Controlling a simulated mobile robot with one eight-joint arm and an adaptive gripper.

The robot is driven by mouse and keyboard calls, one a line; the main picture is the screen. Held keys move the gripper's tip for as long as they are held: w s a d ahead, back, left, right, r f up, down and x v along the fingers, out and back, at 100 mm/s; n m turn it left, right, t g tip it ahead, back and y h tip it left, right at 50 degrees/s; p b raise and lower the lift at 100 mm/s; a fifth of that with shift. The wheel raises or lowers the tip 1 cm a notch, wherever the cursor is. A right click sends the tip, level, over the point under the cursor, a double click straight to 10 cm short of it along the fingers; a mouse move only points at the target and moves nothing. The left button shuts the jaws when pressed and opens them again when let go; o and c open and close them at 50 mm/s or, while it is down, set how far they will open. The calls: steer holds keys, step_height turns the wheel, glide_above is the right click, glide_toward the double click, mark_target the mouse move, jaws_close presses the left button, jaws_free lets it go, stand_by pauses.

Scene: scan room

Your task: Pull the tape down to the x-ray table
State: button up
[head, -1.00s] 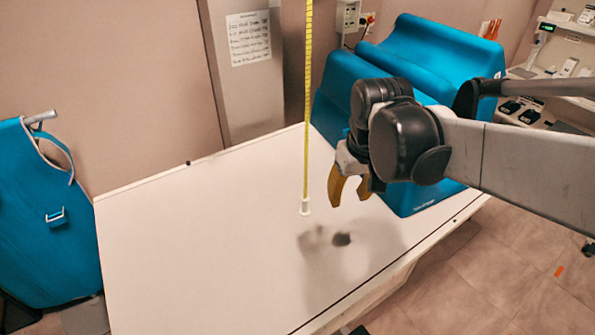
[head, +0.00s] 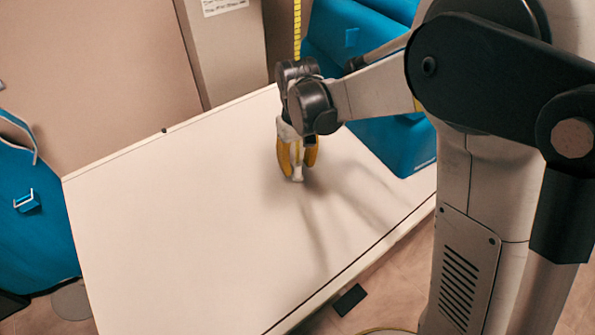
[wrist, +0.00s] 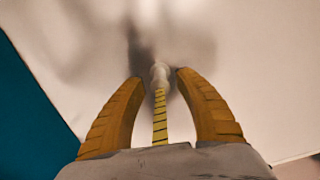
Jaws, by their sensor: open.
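The yellow tape (head: 297,28) hangs from above, and my arm hides part of it in the head view. In the wrist view the tape (wrist: 160,118) runs between my gripper's two fingers. Its white end piece (wrist: 160,74) lies at the level of the fingertips; in the head view the end piece (head: 297,172) shows at the fingertips, close over the table surface. I cannot tell whether it touches the table. My gripper (head: 298,168) is open, with its yellow fingers pointing down around the tape. In the wrist view the gripper (wrist: 158,75) shows gaps on both sides of the tape. The white x-ray table (head: 170,210) lies below.
A blue padded block (head: 395,145) stands at the table's back right. A blue apron (head: 40,225) hangs at the left. A grey column (head: 225,55) stands behind the table. The table's left and front areas are clear.

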mark_target(298, 163)
steer(key=shift+f, duration=0.8)
jaws_close()
steer(key=shift+f+b, duration=0.4)
steer(key=shift+f, duration=0.15)
jaws_free()
steer(key=shift+r, duration=0.1)
step_height(298, 163, up, 12)
